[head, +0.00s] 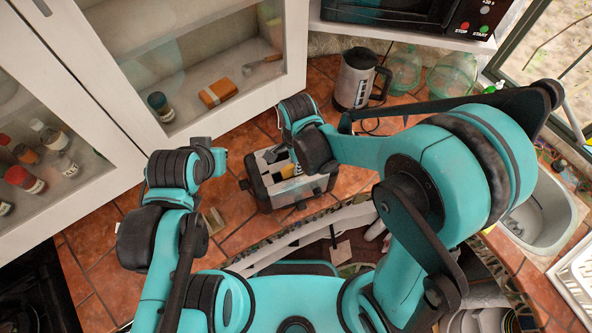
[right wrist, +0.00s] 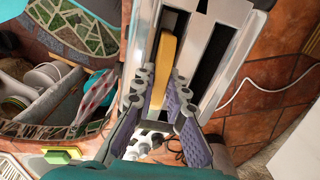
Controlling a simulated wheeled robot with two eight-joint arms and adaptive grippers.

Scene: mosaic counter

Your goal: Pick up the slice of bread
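The slice of bread (right wrist: 168,60) is yellow-tan and stands on edge in one slot of the toaster (right wrist: 204,50). In the head view the toaster (head: 263,188) sits on the counter with a bit of the bread (head: 288,170) showing. My right gripper (right wrist: 164,92) is over the toaster, its purple-padded fingers apart on either side of the bread's near end. Whether a pad touches the bread cannot be made out. In the head view my right arm mostly hides this gripper. My left arm is raised at the left; its gripper cannot be made out.
A kettle (head: 353,80) and clear glass jars (head: 404,70) stand behind the toaster. A sink (head: 540,215) is at the right. A glass-fronted cabinet (head: 225,105) with bottles stands at the left and back. The second toaster slot (right wrist: 220,55) looks empty. A white cord (right wrist: 262,85) runs beside the toaster.

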